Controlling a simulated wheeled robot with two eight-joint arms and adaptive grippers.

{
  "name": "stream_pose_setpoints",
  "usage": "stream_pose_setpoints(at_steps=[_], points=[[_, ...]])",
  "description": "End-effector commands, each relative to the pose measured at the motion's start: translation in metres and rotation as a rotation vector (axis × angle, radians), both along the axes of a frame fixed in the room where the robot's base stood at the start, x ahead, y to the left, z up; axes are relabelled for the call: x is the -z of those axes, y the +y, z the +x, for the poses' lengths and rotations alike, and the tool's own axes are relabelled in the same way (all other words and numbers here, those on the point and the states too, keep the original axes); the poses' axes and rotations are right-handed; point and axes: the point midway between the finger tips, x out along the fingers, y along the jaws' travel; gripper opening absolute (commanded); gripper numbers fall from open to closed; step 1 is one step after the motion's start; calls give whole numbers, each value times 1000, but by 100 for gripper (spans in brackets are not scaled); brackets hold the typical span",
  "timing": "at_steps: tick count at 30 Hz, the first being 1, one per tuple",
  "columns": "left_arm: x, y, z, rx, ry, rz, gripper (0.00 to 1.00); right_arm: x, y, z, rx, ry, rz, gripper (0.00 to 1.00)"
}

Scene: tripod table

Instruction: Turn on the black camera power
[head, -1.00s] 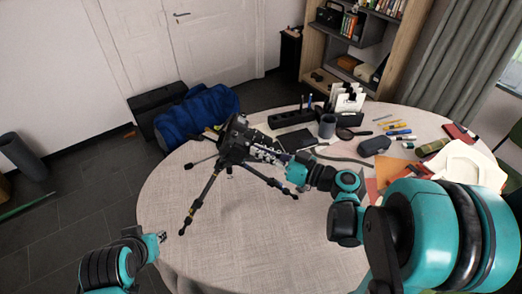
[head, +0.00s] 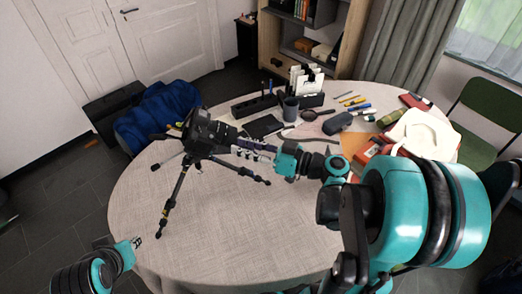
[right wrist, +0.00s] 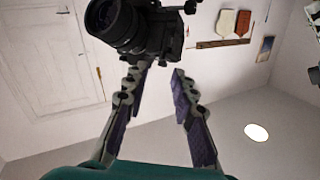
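The black camera (head: 203,130) sits on top of a small black tripod (head: 178,188) standing with spread legs on the left part of the round table. My right gripper (head: 238,147) reaches in from the right, its fingers just right of the camera. In the right wrist view the camera (right wrist: 135,25) shows at the top with its lens toward the upper left. The right gripper's two fingers (right wrist: 158,76) are apart below it with nothing between them. I cannot tell whether a finger touches the camera. The power switch is not discernible. My left gripper (head: 136,242) is low at the table's left edge, away from the camera.
The round table (head: 225,235) is clear in front. A green chair (head: 485,112) stands beyond.

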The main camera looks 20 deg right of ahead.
Motion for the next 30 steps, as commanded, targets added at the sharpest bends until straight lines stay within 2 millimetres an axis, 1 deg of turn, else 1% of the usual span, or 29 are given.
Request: stream_pose_setpoints(at_steps=[1, 6, 12, 17, 30], points=[[0, 0, 0, 0, 0, 0, 26, -1, -10, -8, 7, 0, 0, 26], [0, 0, 0, 0, 0, 0, 26, -2, -30, -30, 5, 0, 0, 26], [0, 0, 0, 0, 0, 0, 26, -3, -42, -44, 2, 0, 0, 26], [0, 0, 0, 0, 0, 0, 26, -3, -44, -47, -1, 0, 0, 26], [0, 0, 0, 0, 0, 0, 26, -2, -42, -46, -2, 10, -1, 26]])
